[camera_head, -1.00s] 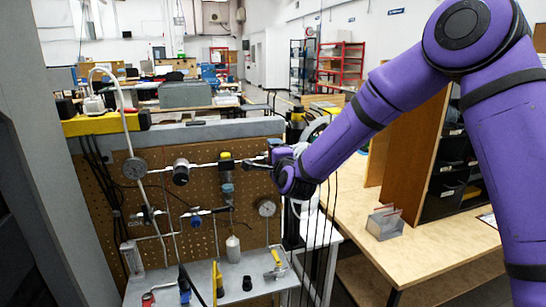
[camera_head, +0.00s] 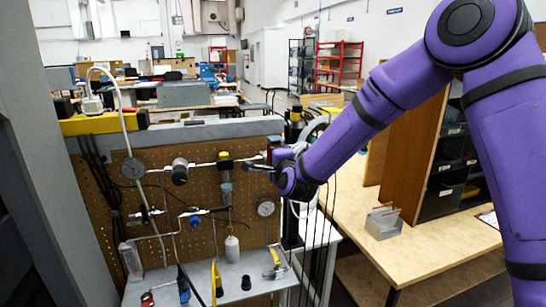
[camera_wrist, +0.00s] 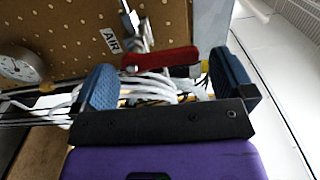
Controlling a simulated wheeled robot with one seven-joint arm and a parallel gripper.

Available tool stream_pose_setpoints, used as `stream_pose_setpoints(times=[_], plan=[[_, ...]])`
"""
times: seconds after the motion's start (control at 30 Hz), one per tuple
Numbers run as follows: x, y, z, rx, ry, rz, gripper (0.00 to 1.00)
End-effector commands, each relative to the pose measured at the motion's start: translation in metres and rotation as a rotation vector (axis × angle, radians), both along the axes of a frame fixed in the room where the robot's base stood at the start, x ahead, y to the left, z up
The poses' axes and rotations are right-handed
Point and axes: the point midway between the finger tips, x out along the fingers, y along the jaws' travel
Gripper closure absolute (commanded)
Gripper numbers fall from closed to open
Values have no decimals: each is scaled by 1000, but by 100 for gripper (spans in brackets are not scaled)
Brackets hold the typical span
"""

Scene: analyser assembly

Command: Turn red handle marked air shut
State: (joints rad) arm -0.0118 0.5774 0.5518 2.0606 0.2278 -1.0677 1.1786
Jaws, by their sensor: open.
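The red handle (camera_wrist: 160,59) shows in the wrist view, lying roughly crosswise in the picture below a metal valve fitting (camera_wrist: 140,32). A white label reading AIR (camera_wrist: 111,40) is on the pegboard beside the fitting. My gripper (camera_wrist: 163,62) is open, with one blue fingertip left of the handle and the other right of it. The handle appears to lie across the gap between them; I cannot tell whether either finger touches it. In the head view my gripper (camera_head: 264,164) is at the pegboard's right edge, and my wrist largely hides the handle area.
The pegboard (camera_head: 105,190) carries pipes, a round gauge (camera_head: 133,168) and a second gauge (camera_head: 266,208). White cables (camera_wrist: 150,88) run behind my fingers. A grey shelf (camera_head: 255,292) with loose parts is below. A wooden workbench (camera_head: 430,245) stands to the right.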

Motion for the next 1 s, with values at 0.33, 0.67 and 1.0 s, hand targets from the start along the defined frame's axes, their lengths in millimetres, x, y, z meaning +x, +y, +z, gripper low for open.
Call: stream_pose_setpoints(times=[0.33,0.67,1.0], plan=[[-61,-18,-1,-3,2,1,0],[-93,-27,-1,-1,2,0,0],[-94,-27,-1,-2,3,0,0]])
